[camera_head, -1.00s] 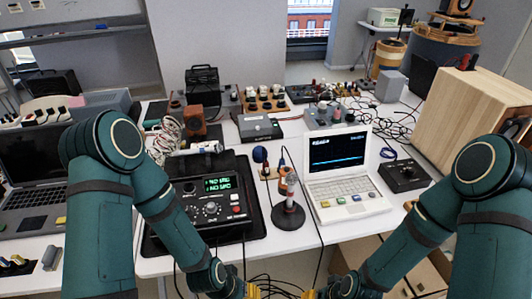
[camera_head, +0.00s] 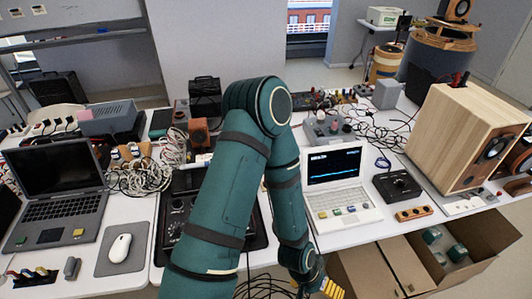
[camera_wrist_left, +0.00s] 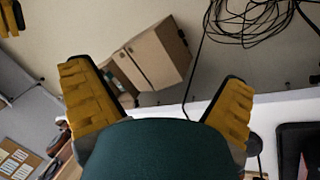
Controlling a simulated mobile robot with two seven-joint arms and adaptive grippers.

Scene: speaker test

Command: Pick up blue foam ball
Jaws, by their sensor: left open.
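The blue foam ball does not show in either view now. In the head view, my left arm covers the spot on the table where a small dark blue ball stood a second ago. My left gripper (camera_head: 333,288) is at the bottom edge of the head view, in front of the table, with only part of its yellow fingers showing. In the left wrist view its two fingers (camera_wrist_left: 155,82) are wide apart with nothing held between them. A yellow and black fingertip, likely my right gripper (camera_wrist_left: 12,18), shows at the top left of the wrist view.
A white laptop (camera_head: 340,197) stands right of my left arm, near a black box (camera_head: 398,185) and a large wooden speaker (camera_head: 455,135). A dark laptop (camera_head: 55,195) and mouse (camera_head: 119,247) are at left. Open cardboard boxes (camera_head: 375,272) lie below the table edge.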

